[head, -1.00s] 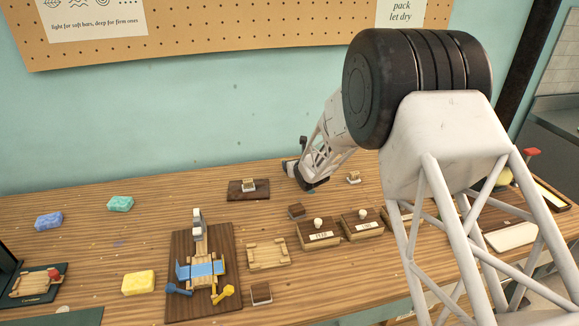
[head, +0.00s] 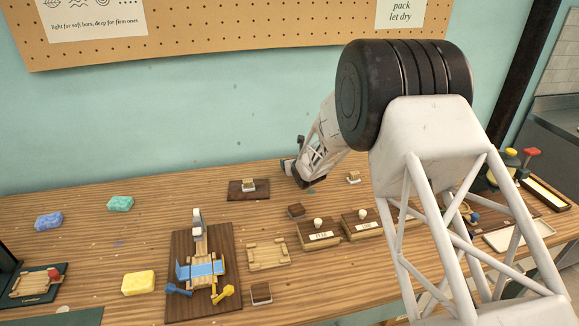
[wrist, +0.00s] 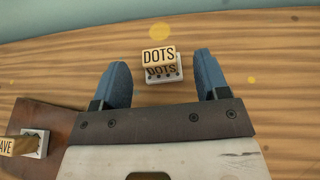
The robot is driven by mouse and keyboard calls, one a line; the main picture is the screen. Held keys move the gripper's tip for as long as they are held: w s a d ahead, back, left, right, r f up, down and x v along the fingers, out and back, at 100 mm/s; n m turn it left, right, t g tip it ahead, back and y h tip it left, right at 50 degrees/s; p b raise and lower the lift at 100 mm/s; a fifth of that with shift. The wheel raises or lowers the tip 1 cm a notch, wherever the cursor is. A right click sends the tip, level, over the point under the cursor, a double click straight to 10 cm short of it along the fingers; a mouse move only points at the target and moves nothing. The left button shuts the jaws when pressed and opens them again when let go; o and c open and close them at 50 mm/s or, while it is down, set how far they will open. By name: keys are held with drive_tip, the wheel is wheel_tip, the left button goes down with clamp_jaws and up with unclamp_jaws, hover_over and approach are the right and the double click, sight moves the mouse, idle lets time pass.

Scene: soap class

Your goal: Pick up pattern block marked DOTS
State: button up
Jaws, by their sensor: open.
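The pattern block marked DOTS (wrist: 158,57) is a small light wooden block with black lettering, standing on a pale dotted base (wrist: 166,77). In the wrist view it lies between and slightly beyond my gripper's (wrist: 161,62) two blue fingers, which are wide apart and empty. A gap shows on both sides of the block. In the head view this block (head: 353,176) is small, at the back of the table, just right of my gripper (head: 310,188). Fingertip height above the table is hard to judge.
A block reading "AVE", partly cut off (wrist: 18,146), sits on a dark board (wrist: 52,115) at left. Wooden boxes with white knobs (head: 318,235) stand in front. Soap bars (head: 138,283) lie at left. The wall (head: 150,130) is close behind; the table around the DOTS block is clear.

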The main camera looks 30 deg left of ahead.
drive_tip(key=shift+a, duration=0.1)
drive_tip(key=shift+x, duration=2.5)
drive_tip(key=shift+f, duration=0.1)
drive_tip(key=c, duration=0.8)
drive_tip(key=shift+r, duration=1.6)
drive_tip(key=shift+s+r, duration=0.15)
drive_tip(key=shift+r, duration=0.05)
drive_tip(key=s+d, duration=0.3)
drive_tip(key=s, duration=0.1)
drive_tip(key=s+d+r, duration=0.1)
drive_tip(key=s+d, duration=0.6)
drive_tip(key=shift+s+d+r, duration=0.25)
drive_tip(key=shift+s, duration=0.15)
